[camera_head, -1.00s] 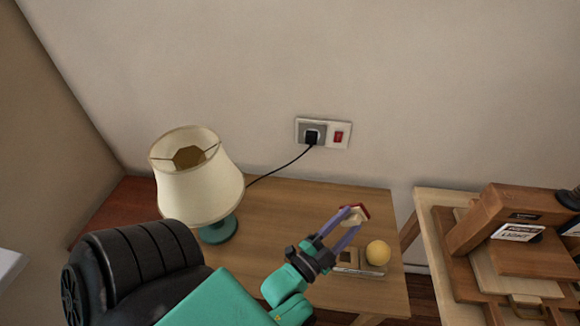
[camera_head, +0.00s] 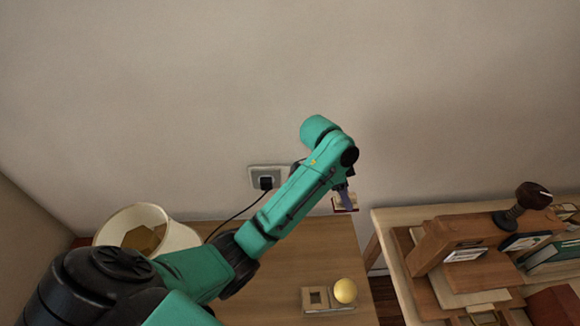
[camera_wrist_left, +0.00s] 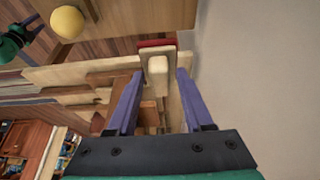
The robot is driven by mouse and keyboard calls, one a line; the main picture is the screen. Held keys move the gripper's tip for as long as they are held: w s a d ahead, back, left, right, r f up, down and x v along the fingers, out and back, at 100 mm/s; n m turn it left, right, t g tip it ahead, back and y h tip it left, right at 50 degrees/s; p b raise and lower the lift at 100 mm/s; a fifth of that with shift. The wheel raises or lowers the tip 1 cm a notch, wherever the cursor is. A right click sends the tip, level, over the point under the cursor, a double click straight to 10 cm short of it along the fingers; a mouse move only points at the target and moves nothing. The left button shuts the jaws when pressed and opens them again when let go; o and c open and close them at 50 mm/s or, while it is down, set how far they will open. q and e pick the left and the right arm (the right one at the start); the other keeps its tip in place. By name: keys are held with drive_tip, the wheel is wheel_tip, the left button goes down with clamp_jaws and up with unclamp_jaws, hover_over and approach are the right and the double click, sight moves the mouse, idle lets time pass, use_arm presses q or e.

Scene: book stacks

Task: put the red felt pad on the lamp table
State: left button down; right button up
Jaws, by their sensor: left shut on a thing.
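The red felt pad (camera_head: 345,209) is a pale block with a handle and a red face. In the head view it shows in front of the wall, near the lamp table's back right corner; its height is unclear. In the left wrist view the two purple fingers (camera_wrist_left: 159,76) hold the pale handle, and the red edge (camera_wrist_left: 157,43) shows beyond. The brown lamp table (camera_head: 285,250) is partly hidden by my left arm. My right gripper (camera_wrist_left: 36,24) shows partly in the left wrist view.
A cream-shaded lamp (camera_head: 150,228) stands at the table's left, partly hidden by my arm. A yellow ball (camera_head: 345,291) and a small square frame (camera_head: 316,299) are at its front right. A crowded bench (camera_head: 385,222) stands right across a gap. The table's middle is bare.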

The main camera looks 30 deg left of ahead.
use_arm(q)
wheel_tip(320, 180, down, 20)
drive_tip(key=shift+f+p, duration=0.1)
drive_tip(key=shift+p, duration=0.2)
drive_tip(key=shift+c, duration=1.5)
unclamp_jaws()
drive_tip(key=v, duration=1.2)
drive_tip(key=shift+p, duration=0.45)
drive_tip(key=shift+d, duration=0.1)
